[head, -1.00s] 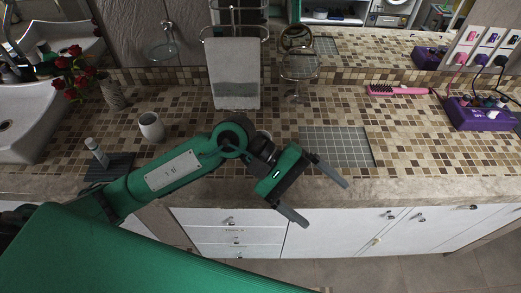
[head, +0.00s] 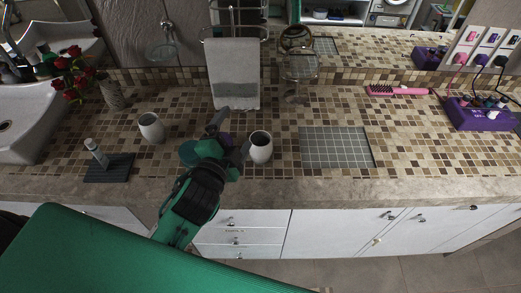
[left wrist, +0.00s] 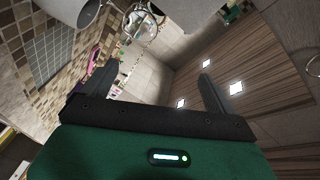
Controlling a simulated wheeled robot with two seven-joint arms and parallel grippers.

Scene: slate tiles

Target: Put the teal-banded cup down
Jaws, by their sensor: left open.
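My left gripper (head: 229,138) is open above the counter. It also shows in the left wrist view (left wrist: 155,88), with nothing between its fingers. A white cup (head: 261,148) with a dark inside stands upright just right of the gripper. Another white cup (head: 151,127) stands upright farther left. No teal band can be made out on either. A teal patch (head: 188,152) shows at the left of the gripper body, and a small purple patch beside the fingers; I cannot tell what either is. My right gripper is not in view.
A grey grid mat (head: 336,149) lies to the right with bare counter around it. A dark tray (head: 108,168) with a bottle (head: 96,152) is at the left. Behind are a towel stand (head: 234,75) and a mirror (head: 298,68). A pink brush (head: 398,91) lies at the back right.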

